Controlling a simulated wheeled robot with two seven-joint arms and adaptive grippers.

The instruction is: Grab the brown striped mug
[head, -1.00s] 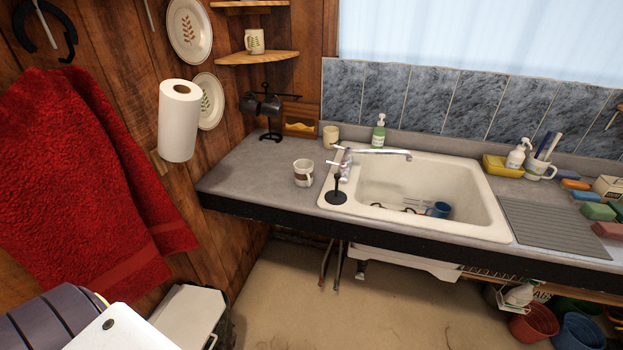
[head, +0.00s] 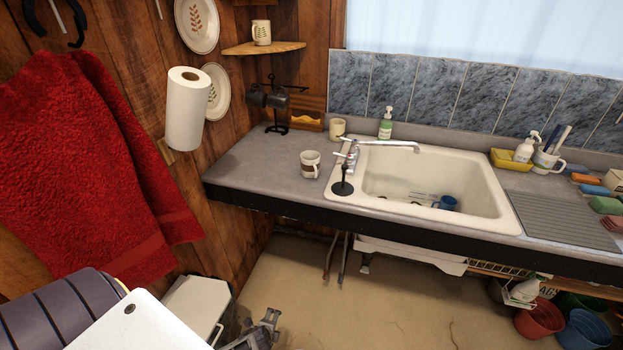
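The brown striped mug (head: 310,164), cream with a brown band, stands upright on the grey counter (head: 255,165), left of the sink. Part of my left gripper (head: 264,328) shows at the bottom edge, over the floor, below and to the left of the mug and well apart from it. Its finger opening is not clear. My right gripper is out of view.
The sink (head: 485,190) with its faucet (head: 395,146) and a black plunger-like item (head: 342,187) lies right of the mug. A cream cup (head: 337,128) and dark mugs on a rack (head: 275,100) stand behind. A red towel (head: 90,170) hangs at left.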

